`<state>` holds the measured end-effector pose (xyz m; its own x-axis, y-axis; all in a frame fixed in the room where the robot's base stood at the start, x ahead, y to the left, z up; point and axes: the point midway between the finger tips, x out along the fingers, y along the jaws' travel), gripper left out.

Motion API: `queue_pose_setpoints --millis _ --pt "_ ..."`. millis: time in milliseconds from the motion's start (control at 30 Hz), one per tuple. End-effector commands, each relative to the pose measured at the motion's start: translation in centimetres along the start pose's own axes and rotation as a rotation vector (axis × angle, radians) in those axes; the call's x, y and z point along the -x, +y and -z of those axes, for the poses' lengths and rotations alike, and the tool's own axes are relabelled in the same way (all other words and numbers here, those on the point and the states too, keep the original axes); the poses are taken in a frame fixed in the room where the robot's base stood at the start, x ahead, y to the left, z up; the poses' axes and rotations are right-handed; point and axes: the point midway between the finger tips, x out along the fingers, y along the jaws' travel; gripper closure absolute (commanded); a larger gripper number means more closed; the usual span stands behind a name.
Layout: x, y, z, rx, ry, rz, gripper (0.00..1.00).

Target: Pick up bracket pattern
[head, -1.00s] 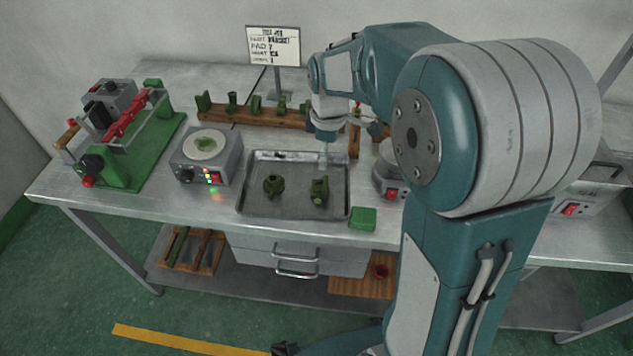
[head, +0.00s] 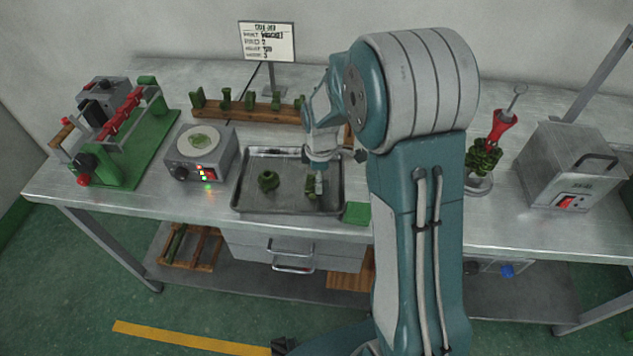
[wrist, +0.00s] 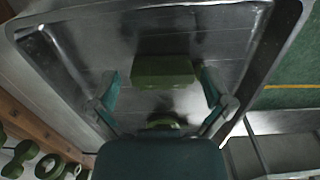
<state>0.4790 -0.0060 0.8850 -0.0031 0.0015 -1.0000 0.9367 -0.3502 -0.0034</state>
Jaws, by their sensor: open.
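The green bracket pattern (head: 311,186) stands in the right half of the metal tray (head: 240,207), partly hidden by my gripper (head: 319,184). In the wrist view a green block of it (wrist: 163,70) lies between the two spread fingers of my gripper (wrist: 159,84), with gaps on both sides. A rounded green piece (wrist: 163,122) shows closer to the palm; I cannot tell whether it belongs to the same pattern. My gripper is open, low over the tray, holding nothing.
A green block (head: 357,213) is at the tray's right front corner. A grey device (head: 203,157) stands left of the tray, and a wooden rack (head: 250,113) with several green patterns is behind.

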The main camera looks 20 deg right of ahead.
Motion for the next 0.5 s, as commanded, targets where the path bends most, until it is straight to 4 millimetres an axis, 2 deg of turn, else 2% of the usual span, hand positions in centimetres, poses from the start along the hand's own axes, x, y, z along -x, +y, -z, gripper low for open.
queue_pose_setpoints --millis 100,300,367,400,433,500 --pt "-0.69 -0.02 0.06 0.001 0.0 -0.001 0.0" --pt "-0.7 -0.01 0.06 0.001 0.0 -0.002 0.0" --pt "-0.69 -0.01 0.06 0.001 0.0 -0.002 0.27" --pt "-0.69 0.0 0.06 0.001 0.0 -0.002 0.45" --pt "-0.68 0.0 0.06 0.001 0.0 -0.002 0.58" --pt "-0.69 0.01 0.05 0.001 0.0 -0.002 0.61"
